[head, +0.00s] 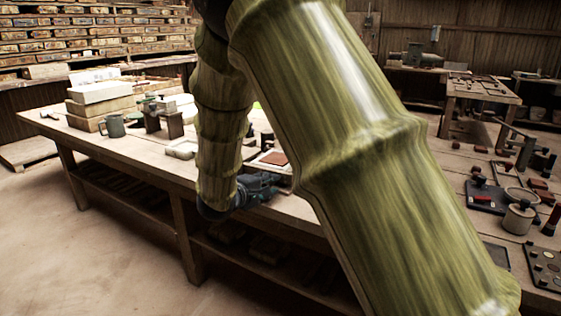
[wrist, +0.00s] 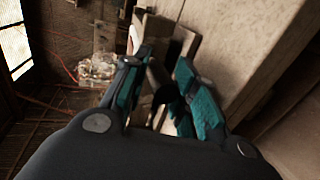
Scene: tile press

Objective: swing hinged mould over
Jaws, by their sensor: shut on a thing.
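The mould (head: 275,160), a pale frame with a reddish-brown square inside, lies on the long wooden bench near its front edge. My arm hides part of it. My gripper (head: 268,183) is low at the bench's front edge, right beside the mould's near side. In the wrist view, the teal fingers of my gripper (wrist: 157,78) are closed around a narrow part, which looks like part of the hinged mould; the fingers and shadow hide most of it. The hinge is not clearly visible.
The floor in front is clear. My arm blocks the middle of the head view.

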